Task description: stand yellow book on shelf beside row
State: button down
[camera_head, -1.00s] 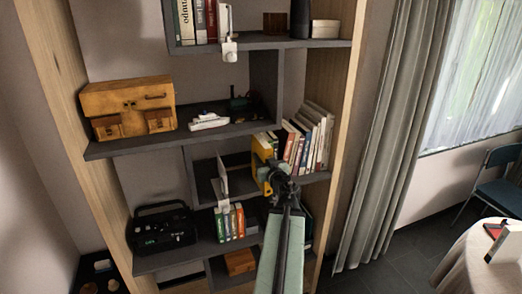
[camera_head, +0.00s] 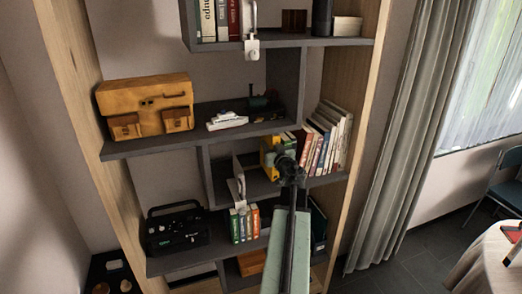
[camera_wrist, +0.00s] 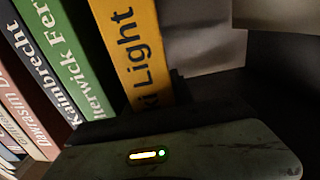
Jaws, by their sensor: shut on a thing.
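The yellow book (camera_head: 268,153) stands roughly upright in the middle shelf compartment, just left of the row of books (camera_head: 325,140). In the wrist view the yellow book (camera_wrist: 133,45) shows its spine with dark lettering, beside a green book (camera_wrist: 68,50) with a narrow dark gap between them. My gripper (camera_head: 287,165) is at the yellow book and shut on it; its fingertips are mostly hidden. Whether the book's lower edge touches the shelf board (camera_head: 325,181) is hidden. The row leans to the right against the side panel.
Small coloured books (camera_head: 245,223) and a black radio (camera_head: 177,228) are on the shelf below. A brown case (camera_head: 145,105) and model vehicles (camera_head: 228,120) are on the shelf above.

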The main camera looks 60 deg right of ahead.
jog(key=f+b, duration=0.1)
jog(key=w+f+b, duration=0.1)
jog(key=f+b, duration=0.1)
jog(key=shift+w+d+f, duration=0.15)
jog(key=shift+d+f, duration=0.1)
jog(key=shift+d, duration=0.15)
jog(key=shift+s+f+b, duration=0.2)
jog(key=shift+b, duration=0.25)
jog(key=shift+w+a+r, duration=0.15)
jog(key=shift+w+a, duration=0.1)
jog(key=shift+w, duration=0.25)
jog(key=c, duration=1.1)
grip_release()
